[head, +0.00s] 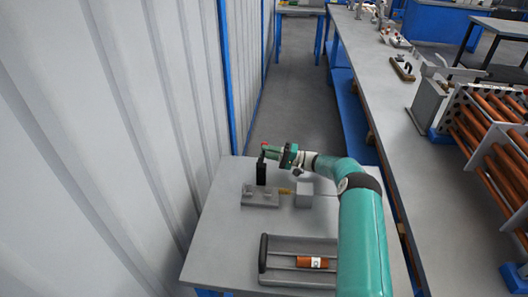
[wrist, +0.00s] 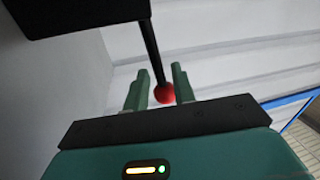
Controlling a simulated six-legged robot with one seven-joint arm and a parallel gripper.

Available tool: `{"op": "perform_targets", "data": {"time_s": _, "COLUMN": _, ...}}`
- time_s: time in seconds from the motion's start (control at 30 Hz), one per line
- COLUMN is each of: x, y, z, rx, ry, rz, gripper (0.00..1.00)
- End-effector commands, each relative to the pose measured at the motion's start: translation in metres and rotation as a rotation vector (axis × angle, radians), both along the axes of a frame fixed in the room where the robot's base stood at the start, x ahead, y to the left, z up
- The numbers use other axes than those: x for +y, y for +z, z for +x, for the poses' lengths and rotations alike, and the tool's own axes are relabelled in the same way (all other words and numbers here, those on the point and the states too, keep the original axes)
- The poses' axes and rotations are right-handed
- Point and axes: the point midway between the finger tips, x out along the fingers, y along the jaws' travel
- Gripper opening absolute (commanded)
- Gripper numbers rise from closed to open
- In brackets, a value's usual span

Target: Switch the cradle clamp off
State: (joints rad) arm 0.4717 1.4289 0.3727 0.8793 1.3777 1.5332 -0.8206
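The clamp's black lever (wrist: 152,50) ends in a red ball knob (wrist: 165,93) in the wrist view. The knob appears between the two green fingers of my gripper (wrist: 160,77). The fingers are apart, and I cannot tell whether either touches the knob. In the head view the red knob (head: 264,144) shows small at the tip of my gripper (head: 270,152). A black upright (head: 261,172) stands just below it on a grey fixture base (head: 260,200), which I take to be the cradle clamp. The lever is hidden in the head view.
A grey block (head: 304,200) stands right of the fixture on the grey table (head: 215,235). A tray (head: 290,278) with a copper-coloured cylinder (head: 312,262) lies nearer. A corrugated wall (head: 120,120) runs close on the left, and a long bench (head: 375,95) on the right.

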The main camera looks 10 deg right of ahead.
Motion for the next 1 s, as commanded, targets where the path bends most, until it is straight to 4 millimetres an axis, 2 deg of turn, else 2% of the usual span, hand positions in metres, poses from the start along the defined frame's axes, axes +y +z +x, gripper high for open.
{"op": "perform_targets", "data": {"time_s": 0.1, "x": 0.0121, "y": 0.0025, "z": 0.0033, "rx": 0.000, "ry": 0.002, "rz": 0.000, "gripper": 0.26}}
{"op": "perform_targets", "data": {"time_s": 0.43, "x": 0.0156, "y": 0.0032, "z": 0.0048, "rx": 0.001, "ry": 0.000, "rz": 0.000, "gripper": 0.26}}
{"op": "perform_targets", "data": {"time_s": 0.57, "x": 0.0155, "y": 0.0032, "z": 0.0047, "rx": 0.001, "ry": 0.001, "rz": 0.000, "gripper": 0.00}}
{"op": "perform_targets", "data": {"time_s": 1.0, "x": 0.0156, "y": 0.0053, "z": 0.0043, "rx": -0.024, "ry": 0.002, "rz": -0.008, "gripper": 0.00}}
